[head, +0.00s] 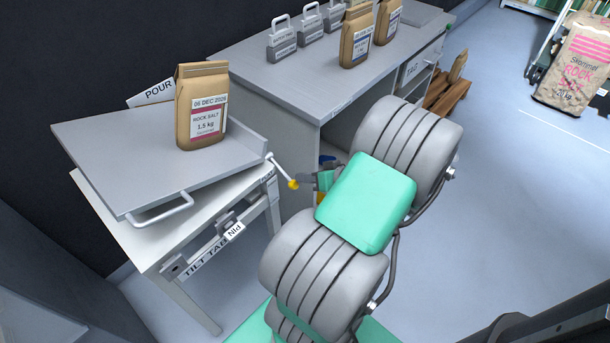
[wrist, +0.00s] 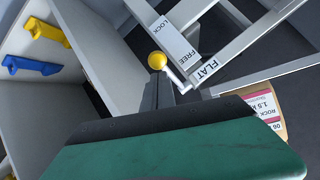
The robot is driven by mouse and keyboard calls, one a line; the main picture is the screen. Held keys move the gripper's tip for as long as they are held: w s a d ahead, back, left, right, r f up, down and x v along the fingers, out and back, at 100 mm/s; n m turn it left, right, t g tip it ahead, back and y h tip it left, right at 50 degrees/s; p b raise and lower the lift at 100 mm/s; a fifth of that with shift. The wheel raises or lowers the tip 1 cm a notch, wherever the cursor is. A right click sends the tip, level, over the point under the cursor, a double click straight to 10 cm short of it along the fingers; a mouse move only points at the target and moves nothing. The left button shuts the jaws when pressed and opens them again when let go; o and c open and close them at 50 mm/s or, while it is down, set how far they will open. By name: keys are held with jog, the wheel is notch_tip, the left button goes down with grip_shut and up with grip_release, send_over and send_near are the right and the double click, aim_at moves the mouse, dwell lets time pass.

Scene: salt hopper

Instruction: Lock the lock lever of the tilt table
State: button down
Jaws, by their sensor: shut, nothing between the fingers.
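The tilt table (head: 120,160) stands at the left, its top slightly askew over its frame, with a front handle (head: 160,211). Its lock lever (head: 280,170) is a metal rod with a yellow knob (head: 293,184) at the table's right corner. In the wrist view the yellow knob (wrist: 157,60) is beside the FREE end of a LOCK/FREE label (wrist: 178,38); a FLAT label (wrist: 207,70) is near the rod. My gripper (head: 304,180) is shut and empty, its fingertips close to the knob. In the wrist view the gripper (wrist: 165,88) partly hides the rod; contact cannot be told.
A paper bag of rock salt (head: 202,110) stands upright on the tilt table. A grey bench (head: 290,80) behind holds weights (head: 281,42) and more bags (head: 356,38). A large salt sack (head: 575,65) is at far right. Floor to the right is mostly clear.

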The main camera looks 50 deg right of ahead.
notch_tip(320, 180, down, 2)
jog(key=shift+a+f+b, duration=0.15)
jog(key=shift+b, duration=0.4)
jog(key=shift+a+f, duration=0.15)
jog(key=shift+a, duration=0.1)
notch_tip(320, 180, up, 5)
jog(key=d+p, duration=0.3)
jog(key=s+d, duration=0.1)
jog(key=s, duration=0.9)
jog(key=shift+s+d+r, duration=0.15)
jog(key=shift+d+r, duration=0.1)
jog(key=shift+r, duration=0.05)
